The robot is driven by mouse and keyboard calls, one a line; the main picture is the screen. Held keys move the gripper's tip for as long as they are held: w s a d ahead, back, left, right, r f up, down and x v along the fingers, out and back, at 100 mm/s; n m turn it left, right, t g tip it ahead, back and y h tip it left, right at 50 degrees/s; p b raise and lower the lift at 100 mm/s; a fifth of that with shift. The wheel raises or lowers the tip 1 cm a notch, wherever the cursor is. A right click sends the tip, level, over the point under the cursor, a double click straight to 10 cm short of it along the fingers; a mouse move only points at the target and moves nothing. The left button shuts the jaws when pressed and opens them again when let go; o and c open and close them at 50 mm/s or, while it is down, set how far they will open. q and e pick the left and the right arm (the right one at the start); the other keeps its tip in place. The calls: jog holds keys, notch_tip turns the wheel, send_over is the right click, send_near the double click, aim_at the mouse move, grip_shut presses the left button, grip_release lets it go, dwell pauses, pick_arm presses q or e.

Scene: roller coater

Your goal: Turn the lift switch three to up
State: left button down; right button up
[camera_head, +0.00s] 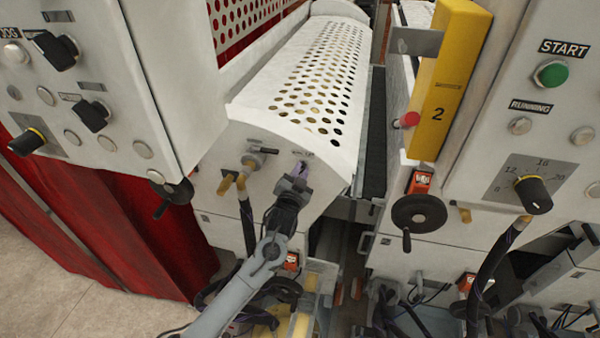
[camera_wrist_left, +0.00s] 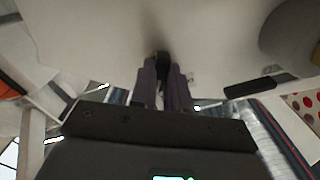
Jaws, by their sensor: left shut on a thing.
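My left gripper (camera_head: 298,171) reaches up to the white end panel (camera_head: 270,136) of the machine with the perforated cover. Its purple-grey fingers, seen from behind in the left wrist view (camera_wrist_left: 162,74), are closed around a small dark switch knob (camera_wrist_left: 162,57) on the panel. In the head view the gripper hides this switch; a small label shows just above it, too small to read. I cannot tell which way the switch points. My right gripper is not in view.
A control box (camera_head: 95,90) with black knobs stands at left. At right are a yellow guard (camera_head: 447,75) marked 2, a black handwheel (camera_head: 418,213) and a panel with a green START button (camera_head: 551,74).

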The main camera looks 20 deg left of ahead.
pick_arm(q)
jog(key=c, duration=1.1)
grip_release()
jog(key=shift+s, duration=0.15)
jog(key=s+d+b, duration=0.1)
jog(key=s+b, duration=0.1)
jog(key=s, duration=0.8)
jog(key=shift+s, duration=0.25)
